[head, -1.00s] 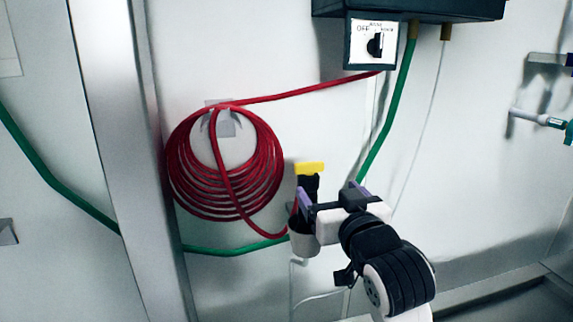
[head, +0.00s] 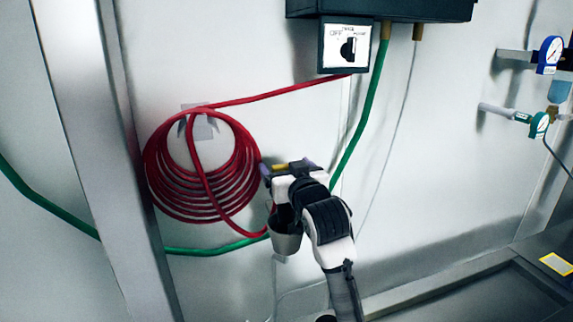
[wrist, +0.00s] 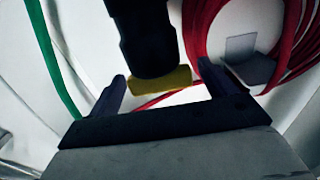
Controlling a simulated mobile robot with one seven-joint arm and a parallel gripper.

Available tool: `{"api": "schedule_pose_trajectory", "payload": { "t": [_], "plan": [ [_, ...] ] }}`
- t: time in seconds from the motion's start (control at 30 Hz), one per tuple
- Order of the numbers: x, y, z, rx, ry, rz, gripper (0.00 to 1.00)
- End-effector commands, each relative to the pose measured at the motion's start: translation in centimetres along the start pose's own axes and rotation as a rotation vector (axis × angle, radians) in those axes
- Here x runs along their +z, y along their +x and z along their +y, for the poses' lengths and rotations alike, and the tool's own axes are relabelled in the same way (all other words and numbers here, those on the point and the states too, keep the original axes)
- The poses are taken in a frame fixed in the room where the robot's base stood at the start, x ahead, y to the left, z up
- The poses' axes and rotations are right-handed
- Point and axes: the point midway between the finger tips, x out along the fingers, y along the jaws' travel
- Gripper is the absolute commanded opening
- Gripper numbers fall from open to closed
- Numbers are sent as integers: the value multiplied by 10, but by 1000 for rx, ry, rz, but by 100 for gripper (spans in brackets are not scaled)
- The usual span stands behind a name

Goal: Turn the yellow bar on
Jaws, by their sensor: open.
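The yellow bar (head: 280,167) sits at the top of a black handle and is mostly hidden by my gripper in the head view. In the wrist view the yellow bar (wrist: 160,82) lies across the end of the black handle (wrist: 145,38), between my two fingers. My gripper (head: 287,168) is open, with one finger to each side of the bar. In the wrist view there seems to be space between the bar and the fingers of my gripper (wrist: 162,80); I cannot tell whether either touches it.
A grey cup-shaped holder (head: 285,243) is below my gripper. A coiled red hose (head: 160,185) hangs on the wall to the left. A green hose (head: 362,120) runs to a dark box (head: 400,10) with an OFF-marked switch (head: 348,47). Gauges (head: 549,52) are at the right.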

Motion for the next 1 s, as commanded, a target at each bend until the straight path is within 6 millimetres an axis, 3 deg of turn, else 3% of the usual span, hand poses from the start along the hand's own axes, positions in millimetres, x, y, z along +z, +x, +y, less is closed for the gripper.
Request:
{"api": "schedule_pose_trajectory", "payload": {
  "t": [0.27, 0.63, 1.0],
  "plan": [
    [0, 2, 0, -1, 0, 0, 84],
    [0, 2, 0, -1, 0, 0, 39],
    [0, 2, -3, 63, 1, -1, 39]
  ]
}}
